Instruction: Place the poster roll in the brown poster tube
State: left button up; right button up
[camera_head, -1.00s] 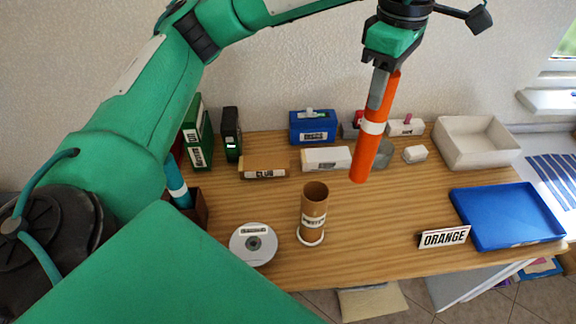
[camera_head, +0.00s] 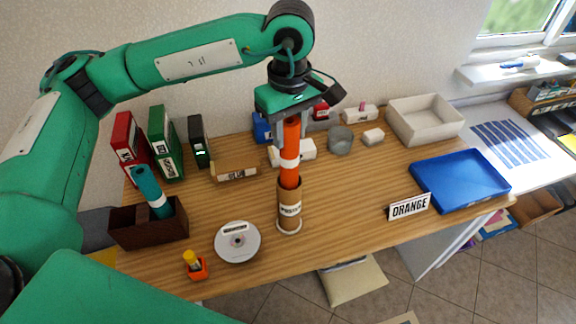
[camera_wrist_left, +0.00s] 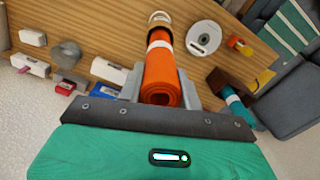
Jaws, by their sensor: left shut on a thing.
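The orange poster roll (camera_head: 290,153) with a white band stands upright above the brown poster tube (camera_head: 290,207). Its lower end is at the tube's mouth and appears to sit inside it; the tube hides that end. The tube stands upright on a white ring on the wooden table. My left gripper (camera_head: 291,113) is shut on the roll's upper end. In the left wrist view the roll (camera_wrist_left: 160,75) lies between the gripper's fingers (camera_wrist_left: 162,88), with the tube (camera_wrist_left: 160,25) beyond it. My right gripper is not in view.
A disc (camera_head: 237,242) lies left of the tube. A brown box (camera_head: 150,234) holds a teal roll (camera_head: 151,191). Binders stand at the back left.

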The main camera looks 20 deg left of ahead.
aim_at(289, 165)
pick_arm(q)
notch_tip(289, 165, down, 6)
jog(key=shift+f+p, duration=0.2)
jog(key=shift+p, duration=0.4)
notch_tip(289, 165, down, 3)
jog(key=shift+f+p, duration=0.1)
jog(key=shift+p, duration=0.45)
jog(key=shift+f, duration=0.45)
jog(key=o, duration=1.2)
jog(key=shift+o, duration=0.2)
jog(key=shift+r, duration=0.1)
notch_tip(289, 165, up, 11)
jog(key=b, duration=0.4)
jog(key=shift+d, duration=0.1)
jog(key=shift+r, duration=0.45)
